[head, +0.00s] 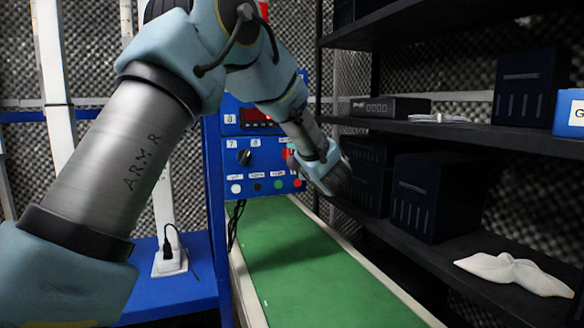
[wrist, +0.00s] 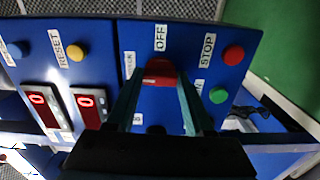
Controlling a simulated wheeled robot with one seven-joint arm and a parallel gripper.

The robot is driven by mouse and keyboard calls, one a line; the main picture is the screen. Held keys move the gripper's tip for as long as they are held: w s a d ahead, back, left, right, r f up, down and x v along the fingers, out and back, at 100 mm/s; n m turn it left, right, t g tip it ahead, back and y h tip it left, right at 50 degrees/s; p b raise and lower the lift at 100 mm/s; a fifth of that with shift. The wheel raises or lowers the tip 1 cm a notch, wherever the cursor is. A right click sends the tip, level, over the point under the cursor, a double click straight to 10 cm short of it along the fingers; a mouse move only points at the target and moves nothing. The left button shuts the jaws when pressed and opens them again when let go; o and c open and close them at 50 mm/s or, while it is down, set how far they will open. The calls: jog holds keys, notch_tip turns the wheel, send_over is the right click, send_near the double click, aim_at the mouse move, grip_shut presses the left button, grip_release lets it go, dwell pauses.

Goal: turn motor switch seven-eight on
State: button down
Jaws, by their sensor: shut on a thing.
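A blue control panel (head: 266,172) stands upright behind the belt. A black rotary knob (head: 244,157) sits on it below the labels 7 and 8. In the wrist view a dark round part (wrist: 155,130), perhaps that knob, is partly hidden by my gripper. My gripper (wrist: 160,88) is shut on a red switch (wrist: 160,72), with a finger on either side of it. An OFF label (wrist: 160,37) is beside the red switch. In the head view my arm covers much of this switch, so its exact turn cannot be told.
Near the gripper are a red STOP button (wrist: 233,55) and a green button (wrist: 218,95). A yellow RESET button (wrist: 75,52) and red displays (wrist: 45,105) are farther left. A green belt (head: 310,265) runs below the panel; dark shelves (head: 450,240) stand to the right.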

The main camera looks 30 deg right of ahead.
jog(key=shift+n, duration=0.3)
jog(key=shift+c, duration=1.4)
grip_release()
jog(key=s+a, duration=0.1)
jog(key=s, duration=0.9)
jog(key=shift+s+a, duration=0.15)
jog(key=shift+s, duration=0.25)
jog(key=shift+w, duration=0.15)
